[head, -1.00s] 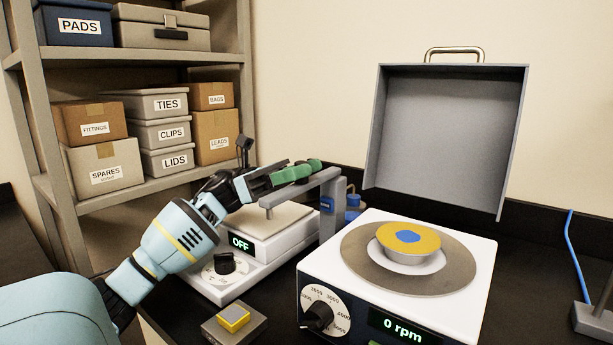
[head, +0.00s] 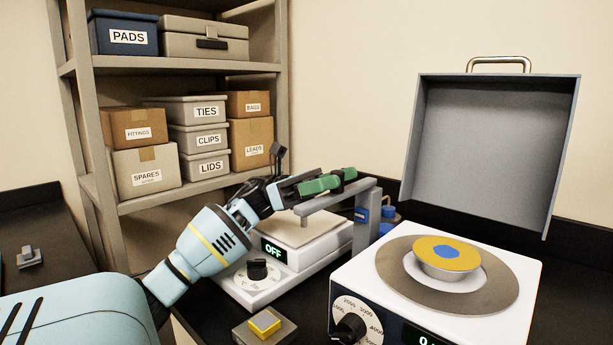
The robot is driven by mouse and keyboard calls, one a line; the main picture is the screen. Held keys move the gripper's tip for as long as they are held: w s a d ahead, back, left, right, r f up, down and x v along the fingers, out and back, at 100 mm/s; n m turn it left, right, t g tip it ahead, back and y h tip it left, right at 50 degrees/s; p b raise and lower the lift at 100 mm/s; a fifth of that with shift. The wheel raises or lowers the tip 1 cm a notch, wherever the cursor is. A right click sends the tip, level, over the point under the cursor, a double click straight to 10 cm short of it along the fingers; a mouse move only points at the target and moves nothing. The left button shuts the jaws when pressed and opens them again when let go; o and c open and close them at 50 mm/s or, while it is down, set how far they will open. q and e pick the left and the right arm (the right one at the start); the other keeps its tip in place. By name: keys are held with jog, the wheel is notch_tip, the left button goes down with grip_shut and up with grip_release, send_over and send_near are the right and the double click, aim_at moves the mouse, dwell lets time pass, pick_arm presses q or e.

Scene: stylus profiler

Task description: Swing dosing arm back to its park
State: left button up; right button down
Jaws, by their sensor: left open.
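The dosing arm is a grey bar (head: 340,195) on an upright post (head: 366,232). Its free end, with a short nozzle pointing down, hangs over the pale top plate of the white hotplate (head: 305,230), whose display reads OFF. My left gripper (head: 322,184) reaches in from the left, tilted, and is open. Its dark and green finger parts lie just behind and above the bar. I cannot tell whether they touch it. The far end of the fingers comes close to the top of the post. My right gripper is out of view.
The white spinner (head: 380,265) stands right of the post, with a yellow and blue disc (head: 448,253) on it and its grey lid (head: 490,150) raised. A small block with a yellow-edged pad (head: 264,324) sits in front. Shelves of boxes (head: 186,67) stand behind left.

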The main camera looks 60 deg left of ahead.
pick_arm(q)
jog(key=s+a+b, duration=0.2)
jog(key=s+a, duration=0.4)
jog(key=a, duration=0.6)
jog(key=shift+a+f, duration=0.4)
jog(key=shift+f, duration=0.05)
dwell(0.8)
